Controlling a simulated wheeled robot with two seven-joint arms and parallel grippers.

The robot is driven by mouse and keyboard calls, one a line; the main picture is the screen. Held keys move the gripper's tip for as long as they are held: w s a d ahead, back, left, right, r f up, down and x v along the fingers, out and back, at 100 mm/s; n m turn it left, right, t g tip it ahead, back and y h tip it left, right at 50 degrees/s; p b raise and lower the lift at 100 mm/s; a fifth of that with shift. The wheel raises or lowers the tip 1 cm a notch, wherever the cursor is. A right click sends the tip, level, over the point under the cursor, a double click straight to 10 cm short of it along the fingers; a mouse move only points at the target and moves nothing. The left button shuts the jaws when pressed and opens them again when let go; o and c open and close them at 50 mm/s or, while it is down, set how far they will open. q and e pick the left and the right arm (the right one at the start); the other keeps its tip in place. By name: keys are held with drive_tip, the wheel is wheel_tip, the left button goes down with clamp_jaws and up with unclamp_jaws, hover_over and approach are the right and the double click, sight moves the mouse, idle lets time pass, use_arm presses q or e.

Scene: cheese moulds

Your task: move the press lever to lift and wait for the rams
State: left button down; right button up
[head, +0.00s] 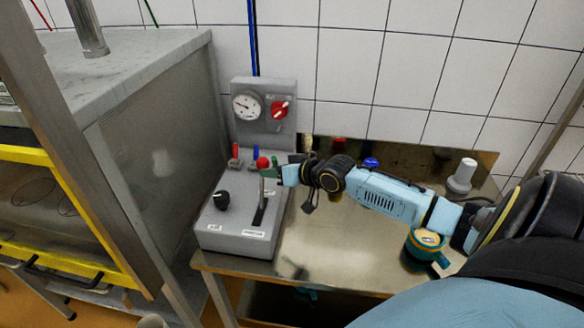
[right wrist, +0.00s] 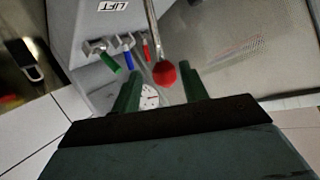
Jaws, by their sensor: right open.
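The press lever (head: 262,187) stands in a dark slot on the grey control box (head: 232,241), with a red ball on its top. In the right wrist view, its red ball (right wrist: 164,73) sits between the tips of two green fingers, with gaps on both sides. My right gripper (head: 272,172) is open at the ball, coming from the right; its fingers also show in the wrist view (right wrist: 160,68). A LIFT label (right wrist: 113,6) is on the box. Which end of the slot the lever is at is hard to tell. The rams are not clearly visible. My left gripper is not in view.
A pressure gauge (head: 246,107) and red selector (head: 280,109) are on the box's upright panel. Small coloured valve handles (right wrist: 127,58) and a black knob (head: 221,200) are close by. A yellow-edged steel cabinet (head: 160,140) stands left. A teal cup (head: 428,242) is on the steel table (head: 345,262).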

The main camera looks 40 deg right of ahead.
drive_tip(key=shift+v, duration=3)
